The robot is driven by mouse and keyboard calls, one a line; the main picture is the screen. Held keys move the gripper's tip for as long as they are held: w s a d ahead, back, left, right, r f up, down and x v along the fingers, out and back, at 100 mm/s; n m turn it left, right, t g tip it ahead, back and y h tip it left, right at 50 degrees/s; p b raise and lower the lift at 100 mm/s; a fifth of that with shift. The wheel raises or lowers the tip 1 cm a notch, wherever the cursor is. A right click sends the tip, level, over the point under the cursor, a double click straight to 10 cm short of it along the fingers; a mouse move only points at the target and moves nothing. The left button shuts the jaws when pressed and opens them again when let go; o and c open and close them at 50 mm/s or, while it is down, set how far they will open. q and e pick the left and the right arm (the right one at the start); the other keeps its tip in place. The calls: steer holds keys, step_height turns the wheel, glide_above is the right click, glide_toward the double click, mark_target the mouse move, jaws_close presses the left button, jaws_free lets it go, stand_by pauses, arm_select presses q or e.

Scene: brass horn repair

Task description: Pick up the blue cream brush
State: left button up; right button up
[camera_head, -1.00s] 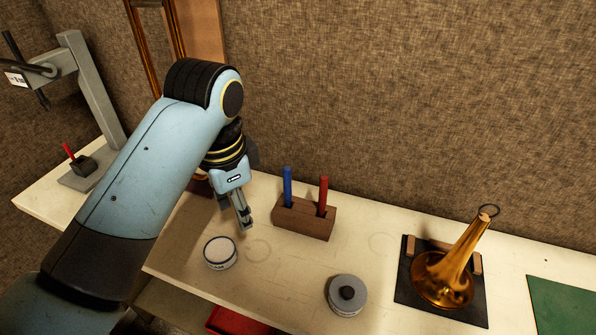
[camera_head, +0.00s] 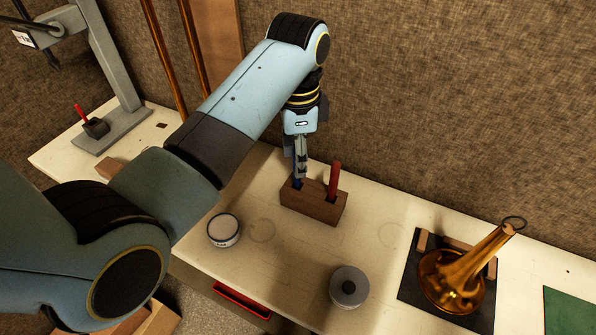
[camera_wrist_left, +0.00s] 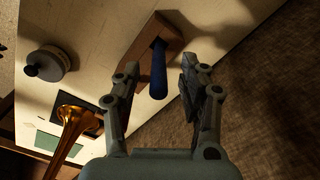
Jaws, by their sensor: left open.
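The blue cream brush (camera_wrist_left: 158,72) stands upright in a wooden holder block (camera_head: 312,205). In the head view only a bit of blue (camera_head: 297,183) shows beside my gripper. My left gripper (camera_head: 301,174) is over the left end of the block, pointing down, and hides most of the brush. In the left wrist view my left gripper (camera_wrist_left: 155,82) is open, with the blue handle between its two fingers and no clear contact. A red-handled brush (camera_head: 334,180) stands in the same block to the right. My right gripper is not in view.
A round white tin (camera_head: 223,230) and a grey lidded pot (camera_head: 349,286) stand in front of the block. A brass horn bell (camera_head: 450,278) rests on a dark mat (camera_head: 413,287) at right. A wall rises close behind the block.

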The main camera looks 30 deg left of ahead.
arm_select(q)
steer(key=shift+s+f, duration=0.1)
steer(key=shift+f, duration=1.6)
steer(key=shift+c, duration=0.4)
jaws_close()
steer(key=shift+r, duration=0.1)
step_height(320, 180, up, 10)
steer(key=shift+f+b, duration=0.1)
steer(key=shift+b, duration=0.35)
